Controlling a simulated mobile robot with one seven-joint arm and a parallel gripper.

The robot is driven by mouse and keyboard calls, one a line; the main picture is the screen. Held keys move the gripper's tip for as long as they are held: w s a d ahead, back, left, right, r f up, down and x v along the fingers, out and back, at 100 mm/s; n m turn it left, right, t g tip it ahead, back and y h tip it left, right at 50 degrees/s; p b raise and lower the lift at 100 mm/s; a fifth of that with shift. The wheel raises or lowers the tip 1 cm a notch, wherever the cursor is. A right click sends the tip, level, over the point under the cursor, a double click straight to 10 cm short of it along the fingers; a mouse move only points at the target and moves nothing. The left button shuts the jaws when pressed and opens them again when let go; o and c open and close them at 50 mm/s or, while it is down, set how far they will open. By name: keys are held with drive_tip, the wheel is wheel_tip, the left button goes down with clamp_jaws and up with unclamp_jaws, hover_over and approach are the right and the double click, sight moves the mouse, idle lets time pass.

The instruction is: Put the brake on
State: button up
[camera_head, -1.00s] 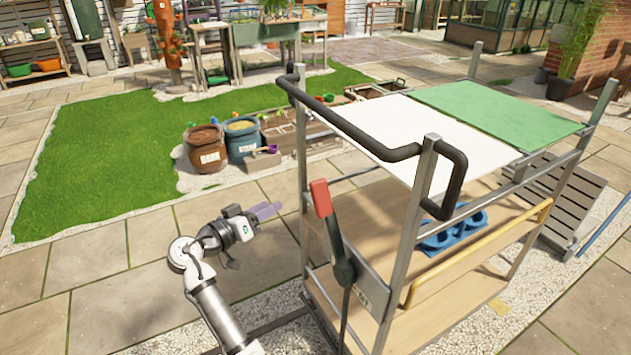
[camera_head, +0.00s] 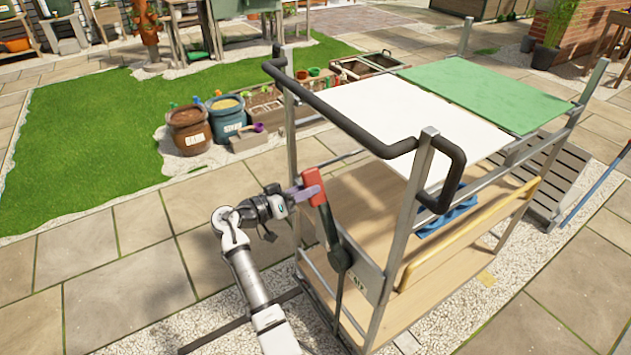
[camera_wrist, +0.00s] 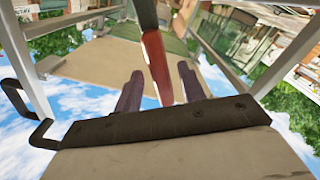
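The brake lever has a red handle (camera_head: 313,187) on a black shaft (camera_head: 329,228), mounted on the near end of the cart (camera_head: 395,297). The lever leans, with its red end up and to the left. My gripper (camera_head: 300,192) is at the red handle, reaching it from the left. In the wrist view, the red handle (camera_wrist: 157,65) runs between the two purple-grey fingers of my gripper (camera_wrist: 160,85). The fingers are apart on either side of it, with a narrow gap showing on the right. In the head view, the handle hides the fingertips.
A black push bar (camera_head: 345,120) curves above the lever, and a grey post (camera_head: 405,235) stands to its right. The cart carries a white top panel (camera_head: 405,120) and a green one (camera_head: 490,90). Paving left of my arm is clear.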

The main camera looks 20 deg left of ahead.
drive_tip(key=shift+x, duration=1.7)
clamp_jaws()
